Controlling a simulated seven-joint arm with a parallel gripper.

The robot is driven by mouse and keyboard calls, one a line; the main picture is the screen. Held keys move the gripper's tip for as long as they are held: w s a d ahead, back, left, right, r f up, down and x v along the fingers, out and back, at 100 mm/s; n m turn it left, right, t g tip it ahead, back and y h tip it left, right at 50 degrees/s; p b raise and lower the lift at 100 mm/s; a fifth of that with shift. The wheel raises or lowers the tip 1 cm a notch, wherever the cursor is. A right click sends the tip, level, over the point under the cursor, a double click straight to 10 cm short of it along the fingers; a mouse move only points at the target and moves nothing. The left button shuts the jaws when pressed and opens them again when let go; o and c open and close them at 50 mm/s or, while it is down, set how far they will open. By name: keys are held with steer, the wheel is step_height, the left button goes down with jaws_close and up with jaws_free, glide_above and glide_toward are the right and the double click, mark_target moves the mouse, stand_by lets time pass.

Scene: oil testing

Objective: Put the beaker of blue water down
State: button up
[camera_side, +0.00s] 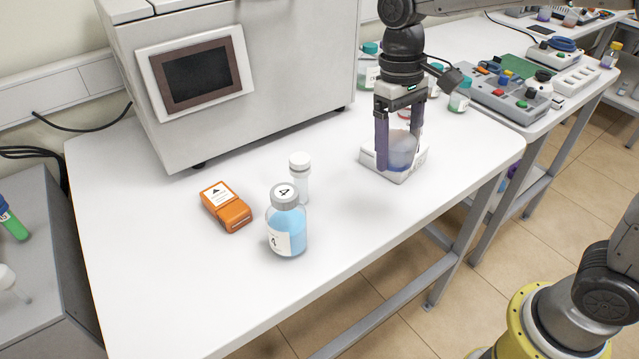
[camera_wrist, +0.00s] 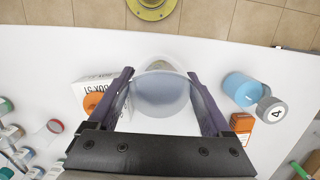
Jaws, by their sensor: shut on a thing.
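The beaker of bluish water (camera_side: 402,153) is clear glass and stands upright between the two purple fingers of my gripper (camera_side: 398,155). In the wrist view my gripper (camera_wrist: 160,73) has its fingers on either side of the round beaker (camera_wrist: 160,93), closed on it. In the side view the beaker appears over a low white box (camera_side: 397,177). The wrist view shows a white box with an orange mark (camera_wrist: 96,92) just left of the left finger. I cannot tell whether the beaker's base touches the box or the table.
A capped bottle of blue liquid (camera_side: 287,225), a small white-capped bottle (camera_side: 300,180) and an orange device (camera_side: 226,206) stand on the white table (camera_side: 180,270) to the left. A large machine (camera_side: 240,80) is behind them. Free table lies at the front left.

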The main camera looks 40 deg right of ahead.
steer(key=w+a+f, duration=0.1)
steer(key=w+f, duration=0.1)
steer(key=w, duration=0.1)
steer(key=w+f, duration=0.3)
steer(key=w, duration=0.1)
steer(key=w+a+f, duration=0.1)
steer(key=w+f, duration=0.2)
steer(key=w, duration=0.1)
steer(key=shift+w+a, duration=0.15)
steer(key=shift+a, duration=0.15)
steer(key=shift+w+a+f, duration=0.1)
steer(key=shift+w+f, duration=0.4)
steer(key=shift+f, duration=1.6)
steer(key=shift+f, duration=0.15)
steer(key=o, duration=1.5)
steer(key=shift+s, duration=0.1)
steer(key=shift+c, duration=0.2)
